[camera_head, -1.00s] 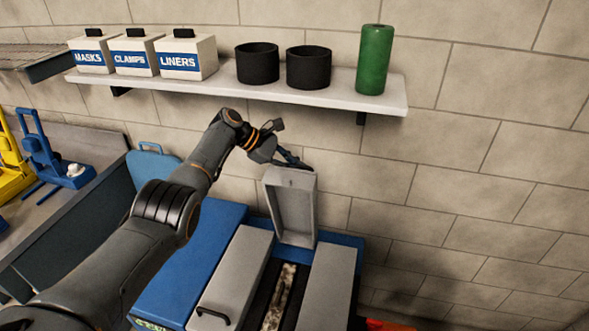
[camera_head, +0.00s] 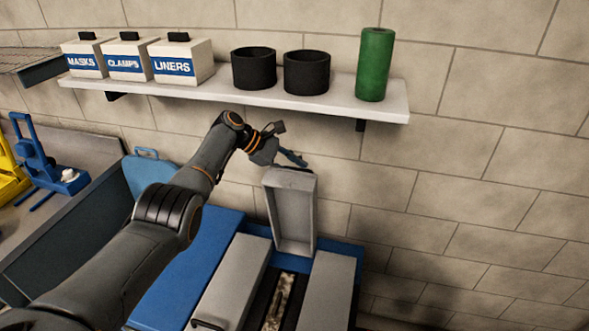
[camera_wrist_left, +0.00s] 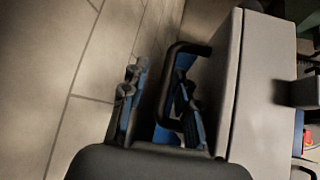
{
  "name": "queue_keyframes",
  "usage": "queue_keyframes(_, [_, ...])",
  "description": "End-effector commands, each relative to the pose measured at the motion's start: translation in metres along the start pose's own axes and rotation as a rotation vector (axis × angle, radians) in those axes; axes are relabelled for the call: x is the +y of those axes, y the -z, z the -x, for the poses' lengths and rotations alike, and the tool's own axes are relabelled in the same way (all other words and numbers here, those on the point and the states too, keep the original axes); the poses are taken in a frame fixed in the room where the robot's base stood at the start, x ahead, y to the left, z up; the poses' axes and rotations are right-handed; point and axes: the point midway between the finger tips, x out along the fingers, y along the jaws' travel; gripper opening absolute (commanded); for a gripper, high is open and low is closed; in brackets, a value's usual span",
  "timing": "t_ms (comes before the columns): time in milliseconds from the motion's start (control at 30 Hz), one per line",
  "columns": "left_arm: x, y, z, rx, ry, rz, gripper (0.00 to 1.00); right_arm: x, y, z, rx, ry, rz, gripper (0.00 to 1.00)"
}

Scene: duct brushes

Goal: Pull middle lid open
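The middle lid (camera_head: 292,212) is a grey box-like cover standing raised, nearly upright, at the back of the blue unit (camera_head: 190,262), its hollow underside facing me. The slot below it is uncovered and shows a dirty, mottled strip (camera_head: 279,300). My left gripper (camera_head: 291,158) is at the lid's top edge. In the left wrist view its fingers (camera_wrist_left: 158,100) are apart, with the bar of the lid's black handle (camera_wrist_left: 171,85) between them. One finger sits inside the handle loop; the other is clear of the bar. My right gripper is not in view.
Closed grey lids lie on the left (camera_head: 231,283) and right (camera_head: 327,290) of the slot. A wall shelf (camera_head: 345,106) above the gripper holds white boxes (camera_head: 181,62), black cups (camera_head: 254,69) and a green cylinder (camera_head: 375,65). The brick wall is close behind the lid.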

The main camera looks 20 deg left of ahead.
Motion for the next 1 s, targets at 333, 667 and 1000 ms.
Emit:
queue_keyframes(333, [0.0, 0.001, 0.004, 0.005, 0.003, 0.0, 0.34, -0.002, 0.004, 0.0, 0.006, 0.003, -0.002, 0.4])
queue_keyframes(667, [0.002, 0.002, 0.06, 0.008, 0.001, -0.001, 0.34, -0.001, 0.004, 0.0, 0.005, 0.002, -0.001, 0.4])
queue_keyframes(1000, [0.003, 0.002, 0.113, 0.004, 0.004, 0.001, 0.34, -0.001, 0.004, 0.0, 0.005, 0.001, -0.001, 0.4])
